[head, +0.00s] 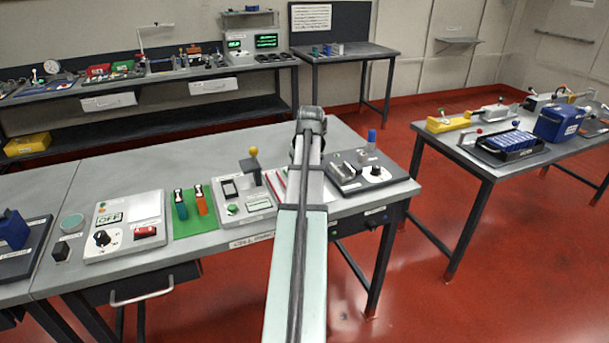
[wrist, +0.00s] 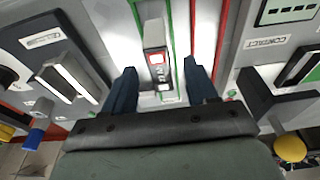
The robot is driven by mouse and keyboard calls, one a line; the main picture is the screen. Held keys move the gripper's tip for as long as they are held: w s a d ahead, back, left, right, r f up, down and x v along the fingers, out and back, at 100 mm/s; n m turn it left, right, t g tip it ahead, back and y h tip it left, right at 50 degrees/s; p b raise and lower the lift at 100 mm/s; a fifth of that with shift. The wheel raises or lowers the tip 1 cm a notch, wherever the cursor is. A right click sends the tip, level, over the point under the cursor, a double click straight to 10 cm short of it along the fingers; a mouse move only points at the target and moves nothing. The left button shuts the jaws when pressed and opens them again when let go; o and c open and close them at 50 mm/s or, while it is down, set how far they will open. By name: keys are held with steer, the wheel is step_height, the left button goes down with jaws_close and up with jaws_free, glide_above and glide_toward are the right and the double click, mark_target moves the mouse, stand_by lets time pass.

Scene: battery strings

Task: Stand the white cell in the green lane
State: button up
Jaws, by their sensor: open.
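In the wrist view, the white cell (wrist: 155,36) stands out between two green edge lines of the green lane (wrist: 173,35). Its near face has a dark label with red marks. I cannot tell for certain whether it is fully upright. My gripper (wrist: 160,92) is open, with one dark blue finger on either side of the lane. The fingertips are nearer the camera than the cell, and clear gaps show between them and it. In the head view my arm hides the gripper, the cell and most of the lanes.
A lever with a yellow knob (head: 253,151) rises left of my arm. A dark-topped panel with a dial (head: 375,171) and a blue-capped post (head: 372,137) stand to the right. Red lane lines run beside the green ones.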

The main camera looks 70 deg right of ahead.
step_height(320, 180, up, 12)
steer(key=s+a, duration=0.1)
steer(key=shift+s+a, duration=0.35)
steer(key=shift+s, duration=0.05)
stand_by(0.4)
